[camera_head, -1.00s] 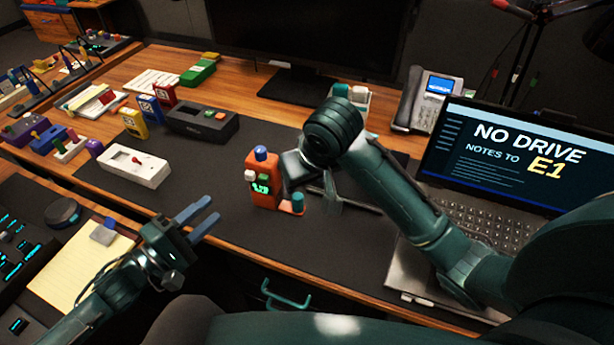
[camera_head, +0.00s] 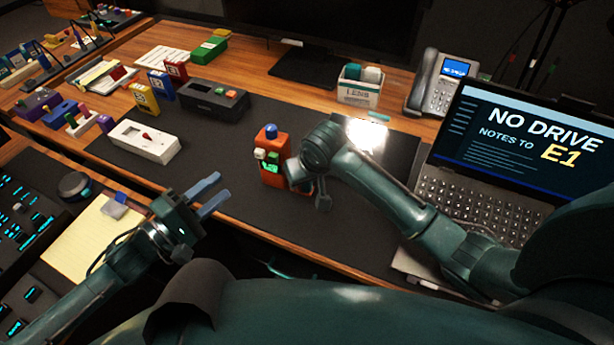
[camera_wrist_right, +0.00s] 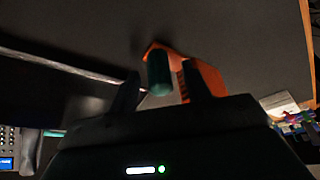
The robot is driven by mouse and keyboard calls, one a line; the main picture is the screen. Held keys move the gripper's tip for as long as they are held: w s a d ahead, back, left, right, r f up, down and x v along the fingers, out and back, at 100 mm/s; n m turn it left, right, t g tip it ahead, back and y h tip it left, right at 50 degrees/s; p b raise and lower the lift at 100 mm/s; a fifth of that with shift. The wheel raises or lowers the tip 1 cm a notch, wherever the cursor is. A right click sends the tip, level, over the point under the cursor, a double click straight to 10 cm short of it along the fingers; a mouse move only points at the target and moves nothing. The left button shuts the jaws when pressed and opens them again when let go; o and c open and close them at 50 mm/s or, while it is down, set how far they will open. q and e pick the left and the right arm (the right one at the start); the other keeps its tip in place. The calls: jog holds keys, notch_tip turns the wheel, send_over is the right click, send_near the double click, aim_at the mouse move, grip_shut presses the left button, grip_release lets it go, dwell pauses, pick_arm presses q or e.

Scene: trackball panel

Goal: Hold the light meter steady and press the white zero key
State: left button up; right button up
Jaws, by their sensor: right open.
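The orange light meter (camera_head: 270,178) stands upright on the dark desk mat, with a blue dome on top and a lit green display. My left gripper (camera_head: 212,195) is open and empty, left of and nearer than the meter.
A white device (camera_head: 145,141) and a dark grey box (camera_head: 212,102) stand left of the meter. A labelled box (camera_head: 359,88), a phone (camera_head: 437,90) and an open laptop (camera_head: 470,190) are behind and right. The mat (camera_head: 222,160) between the white device and meter is clear.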

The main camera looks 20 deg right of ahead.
jog(key=shift+c, duration=0.6)
grip_shut()
pick_arm(q)
grip_shut()
dwell(1.5)
